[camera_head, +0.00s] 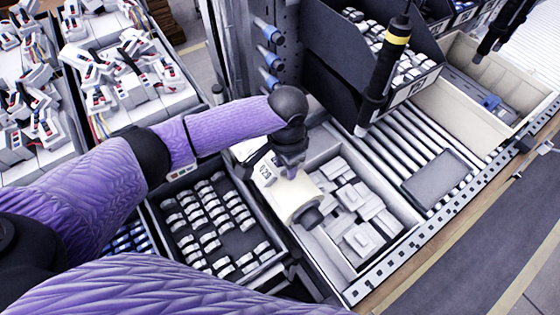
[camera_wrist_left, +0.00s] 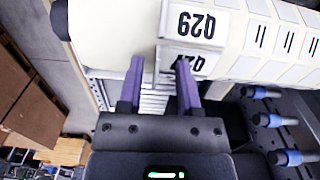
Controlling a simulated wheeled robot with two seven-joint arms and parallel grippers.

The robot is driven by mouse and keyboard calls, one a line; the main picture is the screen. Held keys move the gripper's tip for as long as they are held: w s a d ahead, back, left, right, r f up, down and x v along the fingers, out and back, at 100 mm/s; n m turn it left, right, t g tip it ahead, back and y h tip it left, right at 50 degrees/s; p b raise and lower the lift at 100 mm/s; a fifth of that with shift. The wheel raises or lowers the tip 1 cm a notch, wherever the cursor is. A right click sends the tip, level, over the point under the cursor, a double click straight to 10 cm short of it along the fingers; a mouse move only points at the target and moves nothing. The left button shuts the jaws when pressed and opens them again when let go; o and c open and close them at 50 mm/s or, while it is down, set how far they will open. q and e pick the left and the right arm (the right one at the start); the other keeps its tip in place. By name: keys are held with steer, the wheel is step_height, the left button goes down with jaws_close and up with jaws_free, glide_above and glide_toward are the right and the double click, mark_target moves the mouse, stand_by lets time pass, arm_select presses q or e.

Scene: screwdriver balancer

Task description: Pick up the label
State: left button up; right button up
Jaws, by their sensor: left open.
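A cream label roll (camera_head: 290,200) sits among the bins in the head view, with a printed label (camera_head: 266,172) on its upper left side. My left gripper (camera_head: 291,170) is over the roll in the head view. In the left wrist view its two purple fingers (camera_wrist_left: 160,75) are apart, pointing at the lower edge of the labelled part, with the right finger close to the lower print. Contact cannot be told. My right gripper is not in view.
A bin of white parts (camera_head: 350,205) lies right of the roll and a dark bin of small parts (camera_head: 215,225) lies left. A black screwdriver (camera_head: 385,70) with a yellow band hangs above the roller conveyor (camera_head: 410,140). A grey flat tray (camera_head: 437,177) rests on the rollers.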

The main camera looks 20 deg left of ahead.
arm_select(q)
steer(key=shift+s+r, duration=0.15)
steer(key=shift+s, duration=0.3)
steer(key=shift+c, duration=1.6)
steer(key=shift+w, duration=0.1)
jaws_close()
